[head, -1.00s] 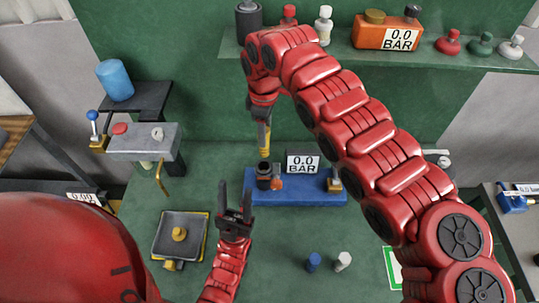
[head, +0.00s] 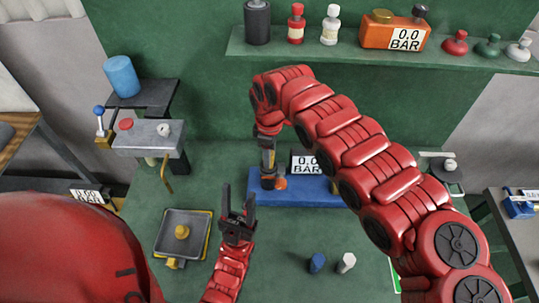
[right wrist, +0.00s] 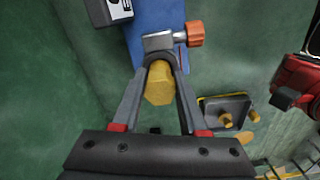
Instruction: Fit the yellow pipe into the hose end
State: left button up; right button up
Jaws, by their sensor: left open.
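The yellow pipe (right wrist: 159,84) sits between the fingers of my right gripper (right wrist: 161,62) in the right wrist view. In the head view my right gripper (head: 268,158) points down over the left part of the blue base (head: 315,194), with the pipe mostly covered by its fingers. The dark hose end (head: 267,183) with its orange knob stands on that base directly below. The orange knob (right wrist: 195,33) and a grey metal clamp (right wrist: 158,41) show just beyond the pipe. Whether the pipe's lower end is inside the hose end is hidden. My left gripper (head: 238,192) is open and empty in front of the base.
A 0.0 BAR gauge (head: 305,164) stands behind the base. A grey tray (head: 165,238) with a yellow knob lies at left. A blue plug (head: 317,262) and a white plug (head: 346,262) stand at front right. A shelf (head: 290,50) runs along the back.

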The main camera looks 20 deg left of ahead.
jog(key=o, duration=0.4)
jog(key=shift+s, duration=0.1)
jog(key=shift+r+p, duration=0.25)
jog(key=shift+p, duration=0.05)
notch_tip(320, 180, up, 12)
jog(key=shift+f+p, duration=0.1)
jog(key=shift+p, duration=0.8)
